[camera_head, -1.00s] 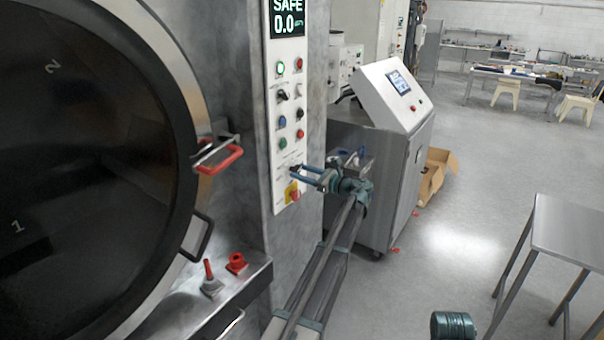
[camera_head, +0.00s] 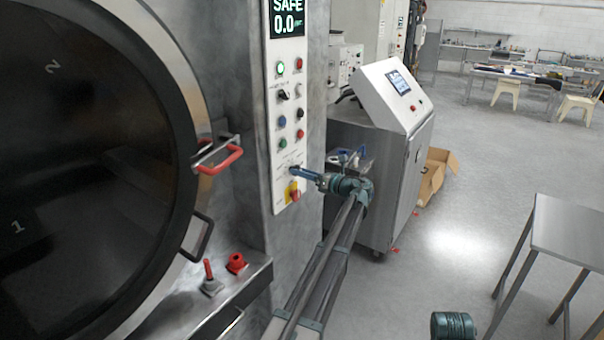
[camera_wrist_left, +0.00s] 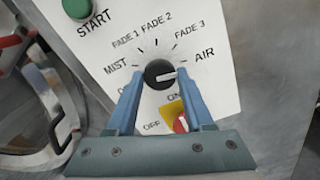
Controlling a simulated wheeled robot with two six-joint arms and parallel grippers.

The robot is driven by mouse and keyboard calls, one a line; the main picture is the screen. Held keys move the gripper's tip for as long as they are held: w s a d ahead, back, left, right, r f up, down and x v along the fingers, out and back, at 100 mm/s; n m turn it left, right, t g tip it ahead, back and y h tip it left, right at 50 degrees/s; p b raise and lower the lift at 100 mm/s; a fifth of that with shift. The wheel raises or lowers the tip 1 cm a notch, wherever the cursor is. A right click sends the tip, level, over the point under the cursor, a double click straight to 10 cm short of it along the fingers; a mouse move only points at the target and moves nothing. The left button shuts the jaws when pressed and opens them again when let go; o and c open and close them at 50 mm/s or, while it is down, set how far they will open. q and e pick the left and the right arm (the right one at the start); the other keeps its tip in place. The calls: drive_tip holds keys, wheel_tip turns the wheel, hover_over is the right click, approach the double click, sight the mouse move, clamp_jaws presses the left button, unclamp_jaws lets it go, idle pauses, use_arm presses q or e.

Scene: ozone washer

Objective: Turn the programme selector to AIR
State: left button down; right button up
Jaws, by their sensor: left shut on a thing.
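The programme selector is a round black knob (camera_wrist_left: 159,73) with a white pointer on the white control panel (camera_head: 287,110). Labels MIST, FADE 1, FADE 2, FADE 3 and AIR (camera_wrist_left: 204,53) fan around it. In the left wrist view the white pointer points right, roughly toward the AIR side. My left gripper (camera_head: 294,171) is at the lower part of the panel, its blue fingers shut on the knob from both sides. In the head view the fingers hide the knob. My right gripper is not in view.
A red switch on a yellow plate (camera_head: 294,192) sits just below the selector, marked ON and OFF. A green START button (camera_wrist_left: 77,8) is above. The big round door (camera_head: 90,170) with a red handle (camera_head: 220,159) stands left. A grey cabinet (camera_head: 375,165) stands right.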

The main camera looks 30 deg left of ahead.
use_arm(q)
drive_tip(key=shift+f, duration=0.1)
idle(0.3)
drive_tip(key=shift+c, duration=1.6)
unclamp_jaws()
drive_tip(key=shift+d, duration=0.2)
drive_tip(key=s+d, duration=0.1)
drive_tip(key=d, duration=1.2)
drive_tip(key=shift+d, duration=0.25)
drive_tip(key=shift+s, duration=0.15)
